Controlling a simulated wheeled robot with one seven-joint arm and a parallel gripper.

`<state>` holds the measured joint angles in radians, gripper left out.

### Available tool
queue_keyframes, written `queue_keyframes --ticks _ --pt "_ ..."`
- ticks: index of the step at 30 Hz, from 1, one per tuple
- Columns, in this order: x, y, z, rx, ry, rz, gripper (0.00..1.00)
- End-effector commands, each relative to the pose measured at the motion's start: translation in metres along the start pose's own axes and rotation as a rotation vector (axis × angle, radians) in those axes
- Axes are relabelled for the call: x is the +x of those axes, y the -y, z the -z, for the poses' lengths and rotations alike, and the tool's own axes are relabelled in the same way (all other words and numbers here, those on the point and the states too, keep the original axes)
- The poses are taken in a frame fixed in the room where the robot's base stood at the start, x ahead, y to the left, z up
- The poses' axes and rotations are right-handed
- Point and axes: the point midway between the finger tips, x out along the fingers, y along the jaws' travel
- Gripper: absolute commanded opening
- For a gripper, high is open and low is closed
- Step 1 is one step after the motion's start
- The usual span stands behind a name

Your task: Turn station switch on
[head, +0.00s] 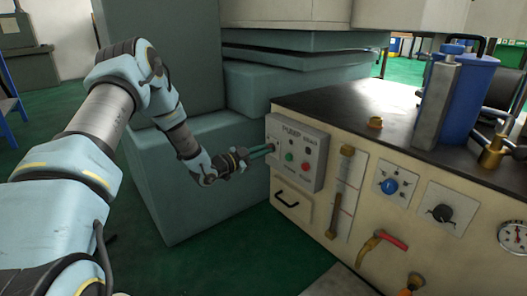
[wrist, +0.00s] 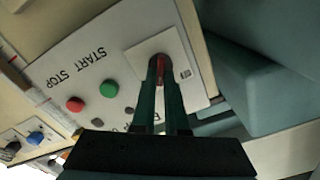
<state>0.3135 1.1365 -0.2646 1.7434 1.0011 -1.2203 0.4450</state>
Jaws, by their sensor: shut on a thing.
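The station switch is a small red lever (wrist: 160,72) on a pale square plate (wrist: 175,46) at the end of the pump panel, in the wrist view. My gripper (wrist: 161,68) is shut on this lever, with one dark green finger on each side of it. In the head view my gripper (head: 271,149) reaches the left side of the grey panel box (head: 315,143) marked PUMP. The fingers hide the lever there. Which way the lever is set cannot be told.
A green button (wrist: 108,89) and a red button (wrist: 75,104) sit beside the switch. A blue knob (head: 388,186), a black knob (head: 440,213) and a red-handled valve (head: 381,243) are further right. Teal machine blocks (head: 190,175) stand close to the left of the bench.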

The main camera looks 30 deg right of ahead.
Motion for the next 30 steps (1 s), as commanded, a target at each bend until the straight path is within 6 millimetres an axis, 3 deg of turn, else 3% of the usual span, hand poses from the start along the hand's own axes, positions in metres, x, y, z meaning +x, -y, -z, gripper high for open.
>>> queue_keyframes --ticks 7,8,15,24,30 --pt "-0.001 -0.001 -0.001 0.0 0.002 -0.001 0.0" --pt "-0.001 0.0 -0.001 0.0 0.002 -0.001 0.15" --pt "0.0 0.0 -0.001 -0.001 0.001 -0.001 0.41" --pt "-0.003 0.0 0.0 -0.001 0.001 0.0 0.41" --pt "-0.03 0.002 0.002 -0.004 0.002 0.0 0.41"
